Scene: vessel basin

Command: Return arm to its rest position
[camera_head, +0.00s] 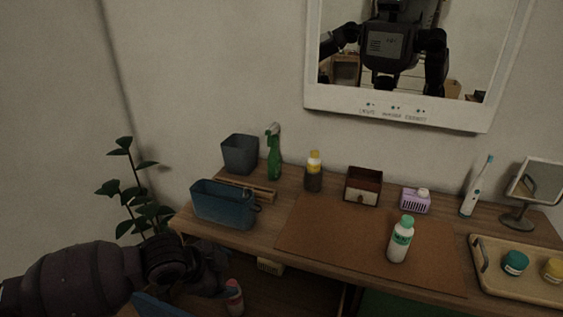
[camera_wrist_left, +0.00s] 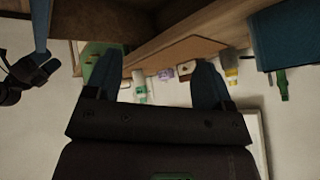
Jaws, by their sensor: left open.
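My left arm (camera_head: 75,277) comes in from the lower left in the head view. Its gripper (camera_head: 200,275) is low, in front of the desk's left end, below the blue bin. The left wrist view shows this gripper's two fingers (camera_wrist_left: 157,78) spread apart with nothing between them. That view looks upside down toward the desk and wall. The fingers appear apart from the desk and its items. I cannot make out my right gripper; a dark shape at the left edge of the wrist view is unclear.
The wooden desk (camera_head: 270,240) carries a blue bin (camera_head: 222,203), a grey bin (camera_head: 240,154), a green spray bottle (camera_head: 274,155), a white bottle with green cap (camera_head: 401,240) on a brown mat (camera_head: 330,225), and a tray (camera_head: 480,252). A plant (camera_head: 130,190) stands left. A pinkish bottle (camera_head: 234,297) is near the gripper.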

